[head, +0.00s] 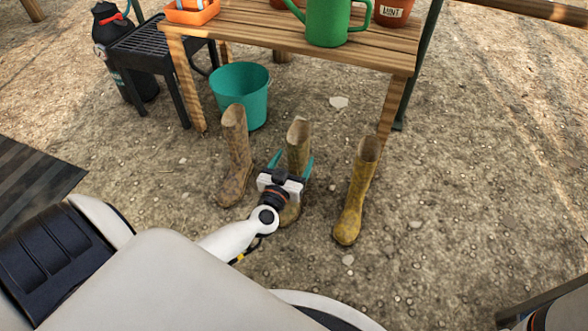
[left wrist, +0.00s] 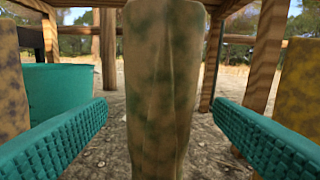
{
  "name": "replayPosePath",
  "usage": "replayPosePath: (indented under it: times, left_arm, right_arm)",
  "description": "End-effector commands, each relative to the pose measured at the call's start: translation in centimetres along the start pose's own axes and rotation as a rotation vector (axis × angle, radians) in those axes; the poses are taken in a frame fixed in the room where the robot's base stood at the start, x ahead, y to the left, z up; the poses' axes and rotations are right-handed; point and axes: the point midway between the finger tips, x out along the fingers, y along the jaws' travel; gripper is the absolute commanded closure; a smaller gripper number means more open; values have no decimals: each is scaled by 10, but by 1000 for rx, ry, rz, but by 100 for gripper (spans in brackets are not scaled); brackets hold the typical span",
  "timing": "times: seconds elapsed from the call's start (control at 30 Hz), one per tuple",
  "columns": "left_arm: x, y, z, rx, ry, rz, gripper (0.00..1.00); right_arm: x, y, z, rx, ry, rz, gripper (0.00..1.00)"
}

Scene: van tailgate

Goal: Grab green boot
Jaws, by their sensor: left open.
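The green boot (head: 298,142) stands upright in the middle of three boots, mottled green and tan. It also fills the middle of the left wrist view (left wrist: 163,80). My left gripper (head: 293,161) is open, with a teal finger on each side of the shaft. In the left wrist view, gaps show between the boot and both fingers, so it is not gripped. The gripper hides part of the boot's lower half in the head view. A brown boot (head: 236,150) stands to its left and a yellow boot (head: 357,190) to its right. My right gripper is not in view.
A wooden bench (head: 270,35) stands behind the boots, bearing a green watering can (head: 327,22) and pots. A teal bucket (head: 242,95) stands behind the brown boot. A black grill stand (head: 150,45) is at the back left.

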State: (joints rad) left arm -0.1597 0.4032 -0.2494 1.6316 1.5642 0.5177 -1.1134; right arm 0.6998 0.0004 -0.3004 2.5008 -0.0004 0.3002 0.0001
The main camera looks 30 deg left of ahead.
Motion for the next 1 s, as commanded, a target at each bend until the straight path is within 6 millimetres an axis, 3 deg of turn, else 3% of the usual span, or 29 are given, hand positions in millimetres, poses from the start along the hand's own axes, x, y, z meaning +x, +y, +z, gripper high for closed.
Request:
replayPosePath:
  times: [0.3,0.73,1.0]
  left_arm:
    - [6,0,1,1,1,-1,26]
    - [6,0,0,0,1,-1,96]
    - [6,0,4,-1,0,-1,98]
  right_arm:
    - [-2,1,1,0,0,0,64]
    - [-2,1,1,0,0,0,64]
    - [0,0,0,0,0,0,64]
